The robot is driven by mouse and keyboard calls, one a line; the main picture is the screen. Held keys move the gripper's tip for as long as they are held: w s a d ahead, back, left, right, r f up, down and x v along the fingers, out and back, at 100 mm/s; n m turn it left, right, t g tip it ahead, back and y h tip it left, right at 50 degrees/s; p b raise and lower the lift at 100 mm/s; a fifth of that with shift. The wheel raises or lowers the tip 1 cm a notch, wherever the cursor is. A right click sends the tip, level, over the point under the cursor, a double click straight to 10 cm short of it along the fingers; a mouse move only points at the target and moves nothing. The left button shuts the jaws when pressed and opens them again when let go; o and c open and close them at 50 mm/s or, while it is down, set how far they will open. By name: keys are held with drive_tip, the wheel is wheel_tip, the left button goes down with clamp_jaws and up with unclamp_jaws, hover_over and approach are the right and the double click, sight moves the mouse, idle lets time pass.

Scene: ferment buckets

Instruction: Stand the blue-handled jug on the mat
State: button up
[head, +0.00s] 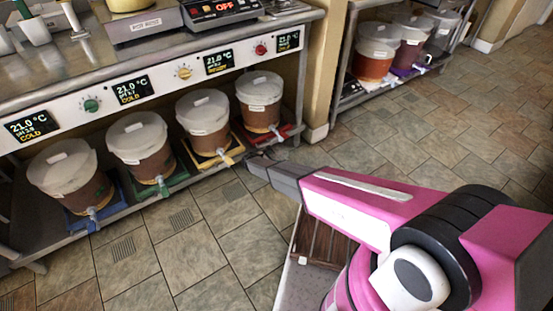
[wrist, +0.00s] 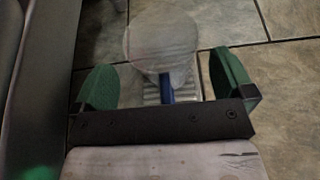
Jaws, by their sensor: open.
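The jug (wrist: 160,42) is clear, and I see it from above in the wrist view. Its blue handle (wrist: 167,88) points toward my gripper. My gripper (wrist: 166,84) is open, with one green finger on each side of the handle and a gap on both sides. A pale ribbed patch (wrist: 187,92) lies below the jug; I cannot tell whether it is a mat or a floor grate. In the head view my gripper reaches toward the shelf's right end, and I cannot make out the jug there.
Lidded buckets stand on a low shelf at left, on blue (head: 83,222), green (head: 176,184), yellow (head: 232,153) and red (head: 282,133) bases, with taps facing the aisle. More buckets (head: 377,52) stand on a far shelf. Tiled floor (head: 165,262) is open in front.

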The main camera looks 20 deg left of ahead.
drive_tip(key=shift+v, duration=2.1)
